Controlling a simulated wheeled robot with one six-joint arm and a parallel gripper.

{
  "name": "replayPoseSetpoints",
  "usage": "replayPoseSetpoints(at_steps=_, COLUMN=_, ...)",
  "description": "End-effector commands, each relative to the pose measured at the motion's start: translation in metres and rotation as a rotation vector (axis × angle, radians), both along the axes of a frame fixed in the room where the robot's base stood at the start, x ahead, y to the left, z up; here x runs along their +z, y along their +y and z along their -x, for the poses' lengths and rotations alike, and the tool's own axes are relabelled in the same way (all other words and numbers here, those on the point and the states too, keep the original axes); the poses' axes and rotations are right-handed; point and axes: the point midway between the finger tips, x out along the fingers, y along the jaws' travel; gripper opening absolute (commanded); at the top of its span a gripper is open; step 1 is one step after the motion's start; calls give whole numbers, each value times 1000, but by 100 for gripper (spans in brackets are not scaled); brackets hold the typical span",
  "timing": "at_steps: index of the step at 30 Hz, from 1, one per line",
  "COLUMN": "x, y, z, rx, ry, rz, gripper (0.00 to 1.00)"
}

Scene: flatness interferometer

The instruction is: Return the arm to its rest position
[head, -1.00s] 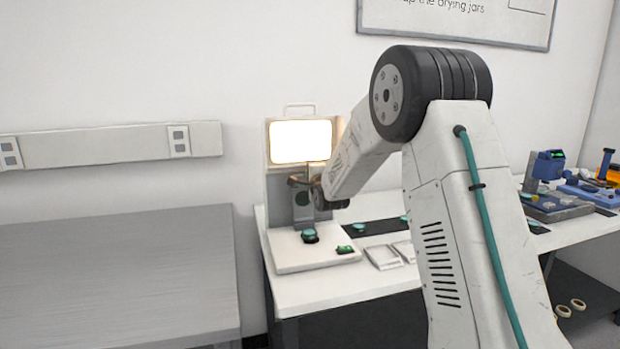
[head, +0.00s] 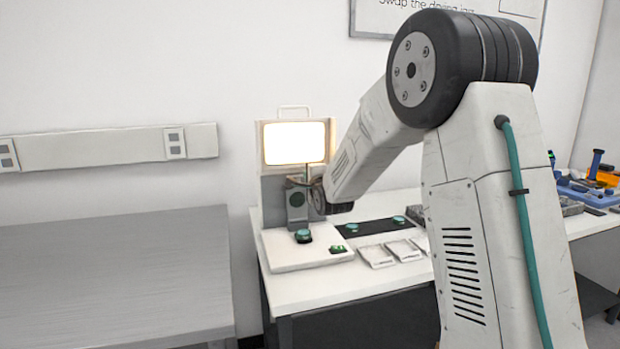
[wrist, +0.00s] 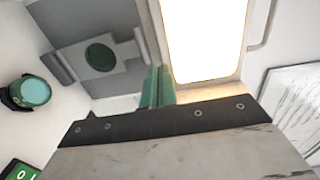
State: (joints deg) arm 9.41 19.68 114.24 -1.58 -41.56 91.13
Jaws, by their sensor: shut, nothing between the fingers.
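My arm reaches from the right of the head view toward the flatness interferometer, with the elbow raised high. My gripper shows in the wrist view as two teal fingers (wrist: 157,88) pressed together, shut and empty. In the head view the fingers are hard to make out beside the dark wrist joint, near the instrument's column. The interferometer has a bright lit screen (head: 294,143), a grey column (head: 276,194) and a white base (head: 290,257). The screen (wrist: 204,35) and the grey column (wrist: 80,35) stand beyond my fingers in the wrist view.
A teal-topped round piece (head: 303,236) and a green switch (head: 334,250) sit on the white base. A dark mat (head: 378,230) and pale trays (head: 376,255) lie to its right. A bare grey table (head: 110,275) stands at left. Blue equipment (head: 585,193) is at far right.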

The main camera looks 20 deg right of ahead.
Motion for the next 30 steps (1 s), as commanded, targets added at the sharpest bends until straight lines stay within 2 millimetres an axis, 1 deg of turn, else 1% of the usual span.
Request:
replayPoseSetpoints(at_steps=3, x=4, y=0, z=9, rx=-2, ry=0, rz=0, gripper=0)
replayPoseSetpoints(at_steps=6, x=4, y=-1, z=13, rx=-5, ry=2, rz=0, gripper=0)
replayPoseSetpoints(at_steps=10, x=4, y=-4, z=14, rx=-7, ry=3, rz=7, gripper=0)
replayPoseSetpoints(at_steps=12, x=1, y=-5, z=14, rx=-6, ry=25, rz=43, gripper=0)
replayPoseSetpoints(at_steps=14, x=-11, y=-5, z=15, rx=-1, ry=91, rz=101, gripper=0)
replayPoseSetpoints(at_steps=17, x=-56, y=-3, z=29, rx=34, ry=302, rz=232, gripper=0)
replayPoseSetpoints(at_steps=18, x=-73, y=-1, z=41, rx=62, ry=401, rz=293, gripper=0)
replayPoseSetpoints(at_steps=19, x=-82, y=1, z=53, rx=89, ry=475, rz=340, gripper=0)
replayPoseSetpoints(at_steps=20, x=-90, y=4, z=66, rx=121, ry=546, rz=387, gripper=0)
replayPoseSetpoints(at_steps=22, x=-102, y=13, z=100, rx=212, ry=703, rz=496, gripper=0)
replayPoseSetpoints(at_steps=23, x=-105, y=18, z=117, rx=258, ry=767, rz=540, gripper=0)
replayPoseSetpoints(at_steps=24, x=-108, y=25, z=141, rx=325, ry=848, rz=599, gripper=0)
replayPoseSetpoints(at_steps=26, x=-107, y=37, z=181, rx=439, ry=958, rz=680, gripper=0)
replayPoseSetpoints(at_steps=27, x=-106, y=44, z=210, rx=523, ry=1027, rz=735, gripper=0)
replayPoseSetpoints(at_steps=29, x=-100, y=56, z=253, rx=651, ry=1112, rz=808, gripper=0)
replayPoseSetpoints(at_steps=30, x=-97, y=63, z=282, rx=735, ry=1159, rz=849, gripper=0)
